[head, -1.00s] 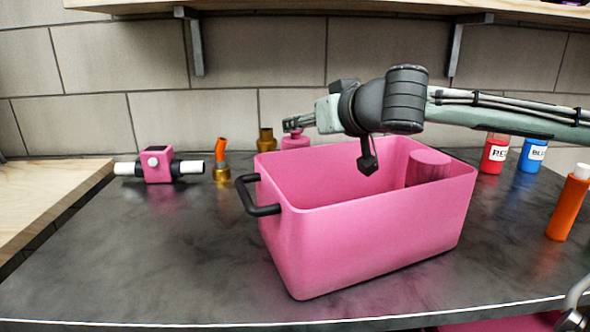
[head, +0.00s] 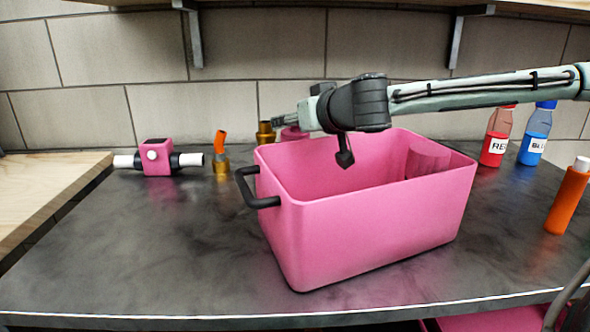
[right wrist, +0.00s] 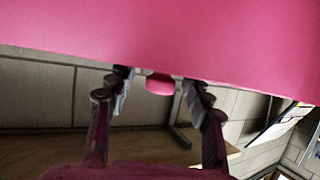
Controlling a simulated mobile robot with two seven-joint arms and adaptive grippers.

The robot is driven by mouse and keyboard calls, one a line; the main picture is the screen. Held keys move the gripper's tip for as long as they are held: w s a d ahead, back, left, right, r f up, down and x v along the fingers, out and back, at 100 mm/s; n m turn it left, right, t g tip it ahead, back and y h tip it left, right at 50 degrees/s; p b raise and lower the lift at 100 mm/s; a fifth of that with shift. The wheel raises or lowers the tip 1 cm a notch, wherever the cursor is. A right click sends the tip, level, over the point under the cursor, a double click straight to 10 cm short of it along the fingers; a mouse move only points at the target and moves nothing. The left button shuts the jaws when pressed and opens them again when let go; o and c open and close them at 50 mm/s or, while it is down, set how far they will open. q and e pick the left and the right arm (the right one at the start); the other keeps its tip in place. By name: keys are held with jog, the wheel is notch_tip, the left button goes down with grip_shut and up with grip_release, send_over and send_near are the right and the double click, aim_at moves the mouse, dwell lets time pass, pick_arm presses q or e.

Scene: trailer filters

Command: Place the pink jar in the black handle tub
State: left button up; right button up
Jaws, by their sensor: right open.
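The pink tub (head: 365,235) with a black handle (head: 257,200) stands on the dark counter. A small pink jar (head: 292,134) is behind the tub's back left rim, mostly hidden by my gripper and the rim. My right gripper (head: 279,121) reaches in from the right over the tub, with its fingertips near the jar. In the right wrist view the right gripper (right wrist: 157,88) is open, and a pink rounded part, apparently the jar (right wrist: 160,84), shows between its fingers. The tub wall (right wrist: 160,30) fills the top there. My left gripper is not in view.
A pink cylinder (head: 428,163) stands inside the tub at the right. A pink valve block (head: 157,157) and brass fittings (head: 221,165) are at the back left. Red (head: 495,147), blue (head: 535,135) and orange (head: 567,198) bottles are on the right. The counter's front left is clear.

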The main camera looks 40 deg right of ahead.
jog(key=shift+c, duration=0.2)
grip_shut()
dwell(0.3)
